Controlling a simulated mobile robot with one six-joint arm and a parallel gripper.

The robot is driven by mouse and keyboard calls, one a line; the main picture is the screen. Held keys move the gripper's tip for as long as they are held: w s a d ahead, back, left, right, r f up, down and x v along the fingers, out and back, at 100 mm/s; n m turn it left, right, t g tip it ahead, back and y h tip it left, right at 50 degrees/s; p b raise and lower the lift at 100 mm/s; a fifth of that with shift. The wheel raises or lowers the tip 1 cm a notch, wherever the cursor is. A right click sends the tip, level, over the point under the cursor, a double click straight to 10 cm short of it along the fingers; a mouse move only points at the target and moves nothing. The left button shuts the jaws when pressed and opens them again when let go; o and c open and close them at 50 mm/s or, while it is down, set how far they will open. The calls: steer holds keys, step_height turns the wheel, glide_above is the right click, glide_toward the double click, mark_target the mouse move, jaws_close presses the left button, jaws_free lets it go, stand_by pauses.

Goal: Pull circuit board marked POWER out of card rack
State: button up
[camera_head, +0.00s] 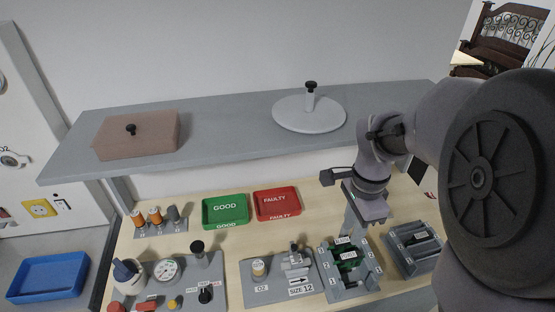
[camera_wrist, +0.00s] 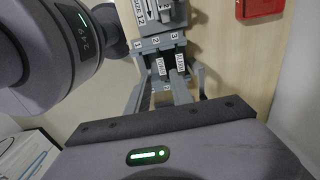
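The card rack (camera_head: 369,277) is grey, with slots numbered 1, 2 and 3, and stands at the front right of the bench. Two green circuit boards with white labels stand in it, a nearer one (camera_head: 348,258) and a farther one (camera_head: 343,242). In the wrist view the rack (camera_wrist: 158,43) also shows, with both labels upright side by side. My gripper (camera_wrist: 160,90) looks open and empty, its fingers pointing at the rack. In the head view it hangs just behind the boards.
A grey tray-like block (camera_head: 413,250) stands close right of the rack, and a SIZE 12 fixture (camera_head: 262,288) close left. Green GOOD (camera_head: 226,210) and red FAULTY (camera_head: 277,203) trays lie behind. A grey shelf (camera_head: 225,140) spans above the bench.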

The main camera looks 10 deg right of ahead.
mark_target(343, 270)
steer(key=d+f, duration=0.1)
steer(key=f+b, duration=0.1)
steer(key=shift+d+f, duration=0.4)
step_height(343, 270, down, 15)
steer(key=b, duration=0.6)
steer(key=shift+a, duration=0.15)
steer(key=shift+r, duration=0.1)
jaws_close()
steer(key=shift+c, duration=1.7)
jaws_free()
jaws_close()
